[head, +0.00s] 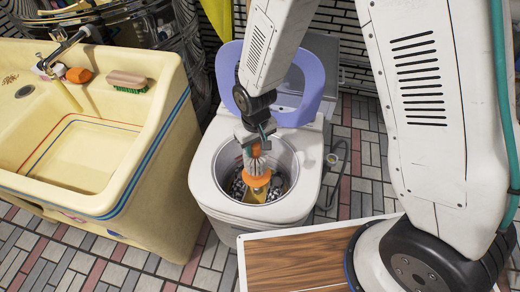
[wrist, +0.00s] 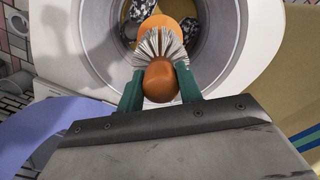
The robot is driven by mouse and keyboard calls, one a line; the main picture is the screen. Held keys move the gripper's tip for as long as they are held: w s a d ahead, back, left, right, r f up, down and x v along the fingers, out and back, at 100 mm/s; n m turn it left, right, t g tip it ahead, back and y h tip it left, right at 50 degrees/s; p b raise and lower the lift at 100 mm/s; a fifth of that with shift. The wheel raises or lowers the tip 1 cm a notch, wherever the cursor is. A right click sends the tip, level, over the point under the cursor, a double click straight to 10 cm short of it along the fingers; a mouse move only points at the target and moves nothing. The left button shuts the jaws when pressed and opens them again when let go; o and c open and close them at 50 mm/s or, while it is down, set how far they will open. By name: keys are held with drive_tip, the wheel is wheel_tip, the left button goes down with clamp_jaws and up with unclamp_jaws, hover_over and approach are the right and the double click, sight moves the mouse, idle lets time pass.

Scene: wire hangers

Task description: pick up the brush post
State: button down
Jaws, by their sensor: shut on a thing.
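The brush post (head: 256,180) has an orange-brown knob on top, a ring of pale bristles and an orange disc below. In the head view it stands over the open drum of the white washer, with a yellow-tan part below the disc. My gripper (head: 256,143) comes down from above and is shut on its upper part. In the wrist view the knob of the brush post (wrist: 160,80) sits between the green fingers of my gripper (wrist: 160,86), with the bristles just beyond. The post's lower end is hidden in the wrist view; I cannot tell whether it touches anything.
The white washer (head: 215,196) has a raised blue-violet lid (head: 228,65) behind the drum and dark patterned things inside. A cream sink (head: 160,135) stands at the left with a scrub brush (head: 127,80) on its rim.

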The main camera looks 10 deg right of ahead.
drive_tip(key=shift+r, duration=2)
drive_tip(key=shift+r, duration=2)
drive_tip(key=shift+r, duration=1.6)
